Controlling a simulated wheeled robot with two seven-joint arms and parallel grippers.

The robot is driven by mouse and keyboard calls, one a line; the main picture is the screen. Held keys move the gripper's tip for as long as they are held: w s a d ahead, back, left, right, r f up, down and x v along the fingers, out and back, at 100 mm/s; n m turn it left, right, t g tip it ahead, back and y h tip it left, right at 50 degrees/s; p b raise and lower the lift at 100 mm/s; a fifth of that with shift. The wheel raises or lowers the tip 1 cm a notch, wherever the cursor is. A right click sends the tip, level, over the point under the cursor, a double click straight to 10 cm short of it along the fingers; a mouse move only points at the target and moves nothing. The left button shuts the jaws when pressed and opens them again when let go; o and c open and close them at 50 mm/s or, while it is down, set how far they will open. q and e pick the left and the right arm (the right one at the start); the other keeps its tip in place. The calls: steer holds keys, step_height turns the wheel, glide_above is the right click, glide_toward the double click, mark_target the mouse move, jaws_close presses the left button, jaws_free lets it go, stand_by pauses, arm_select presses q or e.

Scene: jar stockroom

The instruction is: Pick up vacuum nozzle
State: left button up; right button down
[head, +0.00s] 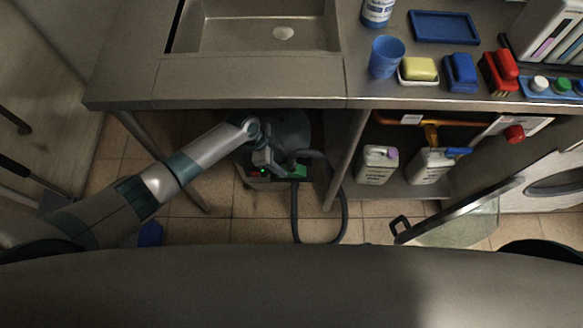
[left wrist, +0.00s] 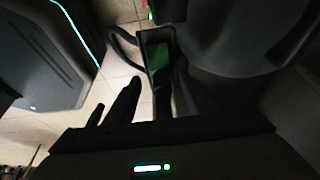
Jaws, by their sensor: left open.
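A grey vacuum (head: 290,130) stands on the floor under the sink counter, partly hidden by the counter and my left arm. Its dark hose (head: 345,215) loops out on the floor to the right and back up. A dark piece with green (head: 297,171), perhaps the nozzle, sits at the vacuum's front. In the left wrist view it is a dark, box-like piece with a green face (left wrist: 157,58), with the hose beside it. My left gripper (head: 268,163) is open close to this piece, and its dark fingers (left wrist: 155,92) point toward it. I cannot tell whether they touch.
Counter legs (head: 345,160) stand on both sides of the vacuum. Two white jugs (head: 377,165) are on the shelf to the right. A long grey bar with a black end (head: 450,212) slants at lower right.

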mark_target(291, 162)
arm_select(q)
steer(key=d, duration=0.3)
steer(key=shift+d+f, duration=0.2)
steer(key=shift+d, duration=0.05)
steer(key=shift+d+f, duration=0.1)
steer(key=shift+f, duration=0.25)
jaws_close()
